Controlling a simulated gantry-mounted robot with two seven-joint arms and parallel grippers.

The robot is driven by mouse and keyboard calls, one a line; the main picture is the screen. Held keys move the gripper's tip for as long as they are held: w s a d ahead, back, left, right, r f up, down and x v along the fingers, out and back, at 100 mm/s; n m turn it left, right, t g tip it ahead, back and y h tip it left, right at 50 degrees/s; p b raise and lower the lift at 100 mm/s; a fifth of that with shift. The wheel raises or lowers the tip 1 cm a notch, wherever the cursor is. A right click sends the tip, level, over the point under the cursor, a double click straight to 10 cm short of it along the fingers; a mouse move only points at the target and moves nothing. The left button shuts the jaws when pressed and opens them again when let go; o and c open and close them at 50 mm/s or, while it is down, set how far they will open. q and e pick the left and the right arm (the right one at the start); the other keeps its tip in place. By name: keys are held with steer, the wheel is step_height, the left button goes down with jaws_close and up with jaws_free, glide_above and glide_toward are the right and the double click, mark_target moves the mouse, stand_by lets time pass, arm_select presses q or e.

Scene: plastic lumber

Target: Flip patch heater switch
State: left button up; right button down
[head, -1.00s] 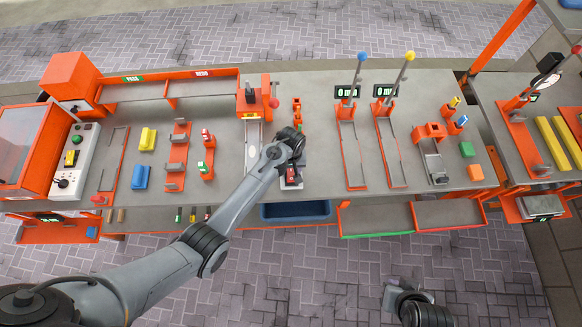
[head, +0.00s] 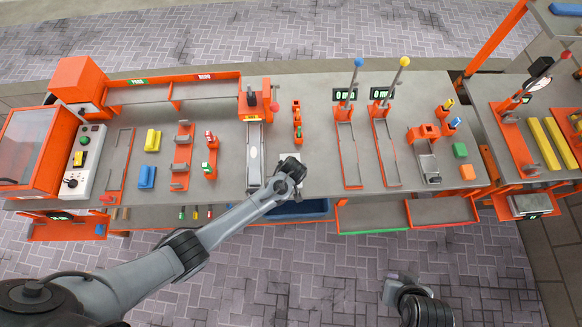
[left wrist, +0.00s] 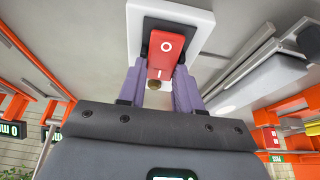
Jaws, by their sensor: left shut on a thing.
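The patch heater switch is a red rocker (left wrist: 166,50) marked with a white circle and a white bar. It sits in a black frame on a white plate (left wrist: 204,20) in the left wrist view. My left gripper (left wrist: 167,80) has its two purple fingers on either side of the rocker's lower part, shut on it.
The grey bench (head: 320,130) carries an orange press-like station (head: 255,104), two orange-framed tracks with colored-knob levers (head: 348,150), and yellow and blue blocks (head: 151,141). A dark blue bin (head: 318,209) lies below the front edge. The floor in front is free.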

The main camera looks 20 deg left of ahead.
arm_select(q)
steer(key=o, duration=1)
steer(key=shift+o, duration=0.2)
steer(key=p+v, duration=0.1)
steer(key=v, duration=0.9)
steer(key=shift+s+r, duration=0.2)
steer(key=shift+r, duration=0.15)
steer(key=shift+d, duration=0.15)
